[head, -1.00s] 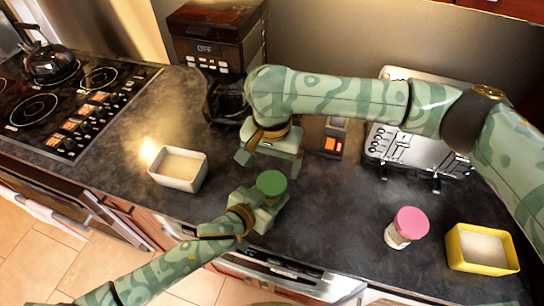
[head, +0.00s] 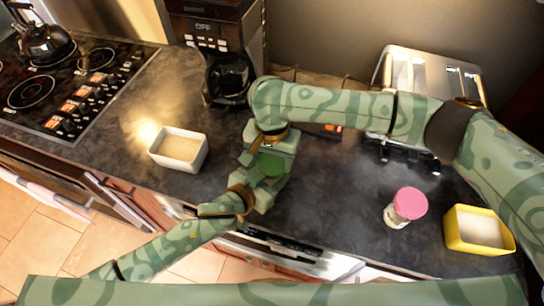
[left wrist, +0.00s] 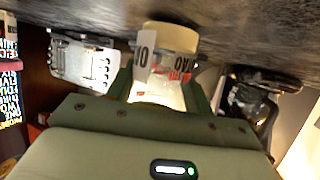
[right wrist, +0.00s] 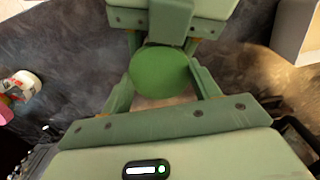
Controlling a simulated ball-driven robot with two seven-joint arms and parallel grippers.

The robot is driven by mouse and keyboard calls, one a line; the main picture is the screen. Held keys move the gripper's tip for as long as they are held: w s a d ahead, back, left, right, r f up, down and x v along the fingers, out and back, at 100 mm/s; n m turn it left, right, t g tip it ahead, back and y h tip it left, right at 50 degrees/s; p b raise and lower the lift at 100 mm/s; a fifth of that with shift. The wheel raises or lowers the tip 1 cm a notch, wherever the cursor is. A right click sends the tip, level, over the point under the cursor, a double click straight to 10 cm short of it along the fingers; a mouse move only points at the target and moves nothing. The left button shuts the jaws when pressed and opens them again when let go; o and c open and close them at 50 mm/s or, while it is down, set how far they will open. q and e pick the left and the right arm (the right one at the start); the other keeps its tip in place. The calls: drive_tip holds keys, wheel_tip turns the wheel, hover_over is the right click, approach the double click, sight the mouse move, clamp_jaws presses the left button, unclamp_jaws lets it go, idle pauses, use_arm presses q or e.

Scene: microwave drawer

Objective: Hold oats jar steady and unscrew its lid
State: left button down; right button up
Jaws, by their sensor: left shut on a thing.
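The oats jar has a green lid (head: 272,166), and its white labelled body (left wrist: 158,72) shows in the left wrist view. My left gripper (head: 262,188) is shut on the jar's body from the front. My right gripper (head: 270,150) has come over the jar from behind. In the right wrist view the green lid (right wrist: 162,75) lies between its two open fingers, one on each side. I cannot tell how small the gaps to the lid are.
A white square container (head: 178,150) stands to the left. A pink-lidded jar (head: 405,207) and a yellow container (head: 478,230) stand to the right. The coffee maker (head: 218,50) and toaster (head: 430,75) are at the back. The counter between jars is clear.

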drive_tip(key=n, duration=0.6)
drive_tip(key=shift+n, duration=0.4)
drive_tip(key=shift+d, duration=0.1)
drive_tip(key=o, duration=1)
drive_tip(key=shift+o, duration=0.4)
